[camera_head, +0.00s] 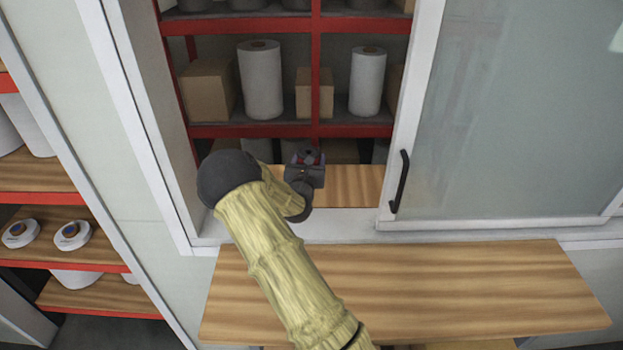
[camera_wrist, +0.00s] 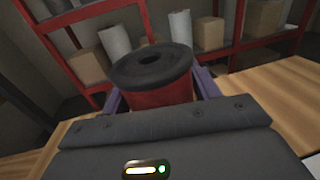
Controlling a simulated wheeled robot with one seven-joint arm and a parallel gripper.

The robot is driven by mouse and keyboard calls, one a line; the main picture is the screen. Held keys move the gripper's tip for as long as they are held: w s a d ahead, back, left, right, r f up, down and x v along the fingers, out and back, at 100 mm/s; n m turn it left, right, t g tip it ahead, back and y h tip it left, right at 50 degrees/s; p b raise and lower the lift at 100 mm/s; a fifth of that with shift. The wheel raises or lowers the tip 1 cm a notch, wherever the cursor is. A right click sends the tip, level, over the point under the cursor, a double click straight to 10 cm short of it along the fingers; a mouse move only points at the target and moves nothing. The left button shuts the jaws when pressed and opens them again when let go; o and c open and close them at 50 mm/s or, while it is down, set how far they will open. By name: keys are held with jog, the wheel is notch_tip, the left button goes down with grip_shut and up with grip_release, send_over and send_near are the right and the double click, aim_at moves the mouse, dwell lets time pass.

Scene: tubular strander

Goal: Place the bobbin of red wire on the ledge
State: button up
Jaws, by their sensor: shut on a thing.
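The bobbin of red wire (camera_wrist: 160,97) has a dark flange (camera_wrist: 150,66) with a hole at its top, and it stands roughly upright between my fingers in the wrist view. The ledge (camera_head: 345,186) is a wooden board inside the opening, partly hidden by my arm. It also shows at the right in the wrist view (camera_wrist: 283,92). I cannot tell whether the bobbin touches the ledge.
A wider wooden counter (camera_head: 410,290) lies in front of the opening, clear of objects. A sliding frosted panel (camera_head: 500,120) with a black handle (camera_head: 399,181) stands on the right. Red shelves (camera_head: 270,25) with white rolls and boxes are behind. A white frame post (camera_head: 135,110) stands left.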

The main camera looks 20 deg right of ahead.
jog(key=shift+f, duration=1.3)
jog(key=shift+f+p, duration=0.8)
jog(key=shift+f, duration=1.3)
jog(key=shift+f, duration=0.2)
jog(key=o, duration=1.2)
